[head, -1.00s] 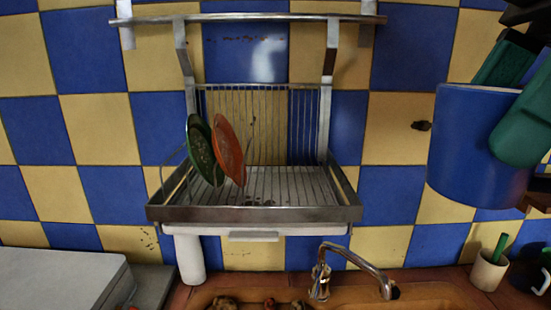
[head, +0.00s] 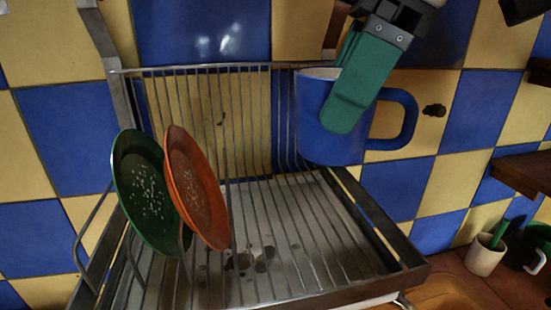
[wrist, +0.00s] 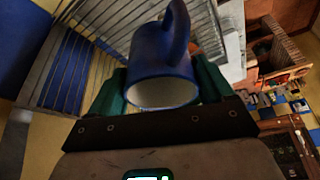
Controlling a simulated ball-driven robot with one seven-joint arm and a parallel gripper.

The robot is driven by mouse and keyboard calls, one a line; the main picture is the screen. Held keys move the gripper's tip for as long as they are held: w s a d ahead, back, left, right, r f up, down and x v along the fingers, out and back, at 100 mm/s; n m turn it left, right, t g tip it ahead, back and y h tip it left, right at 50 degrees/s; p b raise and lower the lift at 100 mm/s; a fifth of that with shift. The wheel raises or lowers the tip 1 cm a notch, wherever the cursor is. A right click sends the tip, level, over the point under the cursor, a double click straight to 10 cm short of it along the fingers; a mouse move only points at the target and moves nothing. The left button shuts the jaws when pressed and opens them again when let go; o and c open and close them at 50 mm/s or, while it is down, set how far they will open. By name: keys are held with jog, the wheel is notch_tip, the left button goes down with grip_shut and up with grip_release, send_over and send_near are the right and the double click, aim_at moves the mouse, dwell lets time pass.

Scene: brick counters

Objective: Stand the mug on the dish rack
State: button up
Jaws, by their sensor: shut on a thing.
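The blue mug (head: 318,130) is upright, its handle to the right, above the right part of the dish rack in the head view. My gripper (head: 345,115) has green fingers and is shut on the mug; one finger lies across its near side. The mug also shows between both green fingers in the wrist view (wrist: 160,60). The metal dish rack (head: 395,285) has a wire back and a slatted floor. The mug's base appears above the floor; the exact gap cannot be told.
A green plate (head: 140,190) and an orange plate (head: 200,195) stand in the left part of the rack. The rack's right and middle floor is bare. A cream cup (head: 485,256) stands on the counter at lower right, beside a dark mug.

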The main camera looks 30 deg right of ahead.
jog(key=w, duration=0.1)
jog(key=w+a+f, duration=0.1)
jog(key=w, duration=0.1)
jog(key=shift+w+a+f+p, duration=0.2)
jog(key=shift+w+f+p, duration=0.1)
jog(key=shift+w+p, duration=0.1)
jog(key=shift+w+d+p+x, duration=0.2)
jog(key=shift+w+x, duration=0.1)
jog(key=shift+x, duration=1.35)
jog(key=shift+w+d+p+x, duration=0.2)
jog(key=shift+w+d+x, duration=0.1)
jog(key=shift+x, duration=1.3)
jog(key=shift+w+d+p+x, duration=0.2)
jog(key=shift+w+x, duration=0.15)
jog(key=shift+x, duration=1.3)
jog(key=shift+a+f, duration=0.1)
jog(key=shift+f, duration=0.05)
jog(key=o, duration=1.1)
jog(key=v, duration=1.2)
jog(key=shift+s, duration=0.1)
